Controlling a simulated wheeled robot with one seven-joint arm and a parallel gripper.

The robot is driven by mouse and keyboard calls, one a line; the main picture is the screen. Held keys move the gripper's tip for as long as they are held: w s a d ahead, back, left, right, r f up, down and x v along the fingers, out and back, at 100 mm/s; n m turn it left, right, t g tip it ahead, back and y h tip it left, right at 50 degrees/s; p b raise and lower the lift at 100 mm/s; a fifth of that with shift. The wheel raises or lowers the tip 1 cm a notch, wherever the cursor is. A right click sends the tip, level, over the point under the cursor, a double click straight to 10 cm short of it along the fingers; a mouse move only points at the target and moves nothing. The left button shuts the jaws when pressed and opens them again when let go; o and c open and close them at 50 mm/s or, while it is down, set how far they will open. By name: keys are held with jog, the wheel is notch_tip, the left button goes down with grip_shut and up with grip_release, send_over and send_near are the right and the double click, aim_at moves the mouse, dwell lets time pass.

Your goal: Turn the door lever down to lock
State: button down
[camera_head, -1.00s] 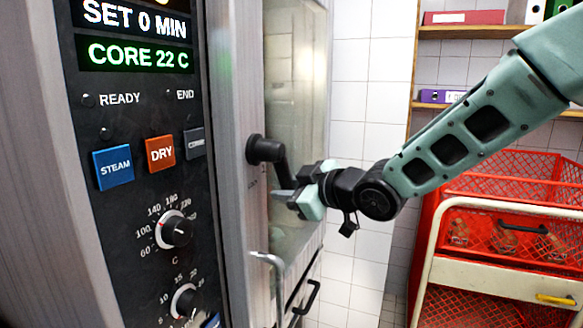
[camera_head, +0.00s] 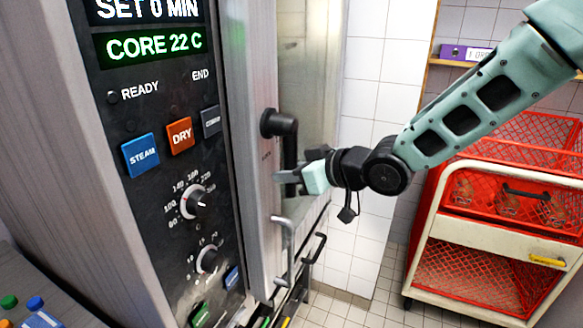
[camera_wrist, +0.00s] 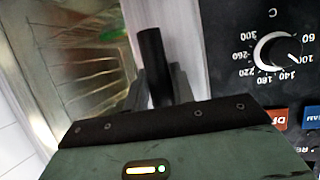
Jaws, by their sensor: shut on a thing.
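The door lever (camera_head: 290,146) is a black handle on a round black hub on the oven door's metal edge. In the head view its arm hangs almost straight down from the hub. My gripper (camera_head: 289,178) is shut on its lower part, and the fingers hide some of it. In the wrist view the lever (camera_wrist: 151,55) is a dark bar standing between the two gripper fingers (camera_wrist: 157,88). The oven door (camera_head: 306,80) has a glass pane beside the lever, with racks visible behind it in the wrist view.
The control panel (camera_head: 160,90) with knobs and buttons is left of the lever. A metal bar handle (camera_head: 284,240) sits below my gripper. A cart with red crates (camera_head: 480,275) stands at the right. Tiled floor shows between cart and oven.

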jog(key=c, duration=1.2)
grip_release()
jog(key=shift+s+d+r, duration=0.1)
jog(key=shift+s+d, duration=0.05)
jog(key=shift+d, duration=0.05)
jog(key=v, duration=1.6)
jog(key=shift+s+d+r, duration=0.15)
jog(key=shift+d, duration=0.15)
